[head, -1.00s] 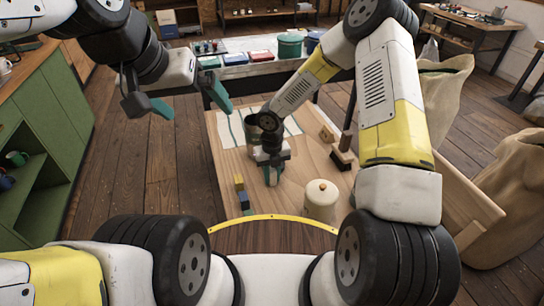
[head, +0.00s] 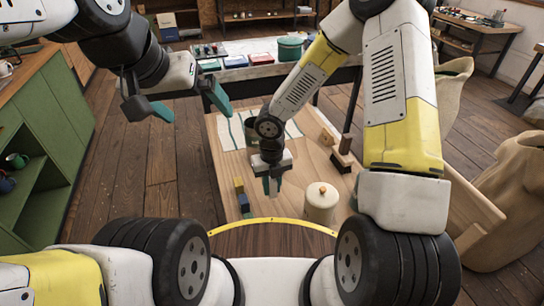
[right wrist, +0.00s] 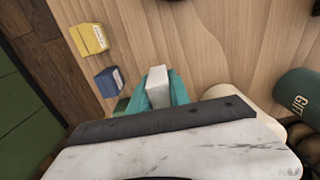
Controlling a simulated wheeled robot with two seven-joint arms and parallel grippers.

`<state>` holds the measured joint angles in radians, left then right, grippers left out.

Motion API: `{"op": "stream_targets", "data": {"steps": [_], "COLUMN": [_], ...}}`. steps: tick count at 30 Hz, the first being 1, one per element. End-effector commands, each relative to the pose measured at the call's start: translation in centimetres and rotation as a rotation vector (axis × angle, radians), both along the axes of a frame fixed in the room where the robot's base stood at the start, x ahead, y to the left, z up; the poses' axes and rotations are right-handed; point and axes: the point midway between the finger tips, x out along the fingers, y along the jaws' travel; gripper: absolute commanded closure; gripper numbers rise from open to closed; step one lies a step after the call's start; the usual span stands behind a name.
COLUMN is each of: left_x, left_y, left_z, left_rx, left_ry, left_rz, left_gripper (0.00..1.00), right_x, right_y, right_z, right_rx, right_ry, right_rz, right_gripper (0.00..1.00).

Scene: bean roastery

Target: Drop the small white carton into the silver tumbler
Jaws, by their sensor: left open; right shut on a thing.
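The small white carton (right wrist: 159,82) is between the teal fingers of my right gripper (right wrist: 160,92), with its end showing in the right wrist view. In the head view my right gripper (head: 272,184) is shut and points down over the front part of the wooden table. A grey cylindrical vessel, probably the silver tumbler (head: 249,130), stands farther back on the table, largely hidden behind my right wrist. My left gripper (head: 190,103) is open and empty, out over the floor left of the table.
A yellow carton (right wrist: 88,38) and a blue carton (right wrist: 110,82) stand left of my right gripper. A striped cloth (head: 230,130) lies at the back left.

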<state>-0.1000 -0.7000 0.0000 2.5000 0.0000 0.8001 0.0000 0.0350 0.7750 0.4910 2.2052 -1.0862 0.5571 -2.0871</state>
Motion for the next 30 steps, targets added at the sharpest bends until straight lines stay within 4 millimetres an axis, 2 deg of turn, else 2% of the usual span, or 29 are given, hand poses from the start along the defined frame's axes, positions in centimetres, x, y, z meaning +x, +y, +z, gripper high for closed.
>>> {"op": "stream_targets", "data": {"steps": [3, 6, 12, 17, 26, 30], "left_x": [0.0, 0.0, 0.0, 0.0, 0.0, 0.0], "left_y": [0.0, 0.0, 0.0, 0.0, 0.0, 0.0], "left_z": [0.0, 0.0, 0.0, 0.0, 0.0, 0.0], "left_rx": [0.000, 0.000, 0.000, 0.000, 0.000, 0.000], "left_ry": [0.000, 0.000, 0.000, 0.000, 0.000, 0.000], "left_rz": [0.000, 0.000, 0.000, 0.000, 0.000, 0.000], "left_gripper": [0.00, 0.00, 0.00, 0.00, 0.00, 0.00], "right_x": [-3.3, -5.5, -8.0, -8.7, -8.7, -8.0], "right_y": [0.0, 0.0, 0.1, 0.1, 0.1, -0.2], "right_z": [0.4, 0.6, 0.8, 0.8, 0.8, 1.5], "right_rx": [-0.003, -0.003, -0.001, -0.001, 0.000, -0.002], "right_ry": [0.000, -0.001, -0.001, 0.000, 0.000, -0.008], "right_rz": [0.007, 0.007, 0.003, 0.000, -0.003, -0.095], "right_gripper": [1.00, 1.00, 1.00, 1.00, 1.00, 1.00]}}
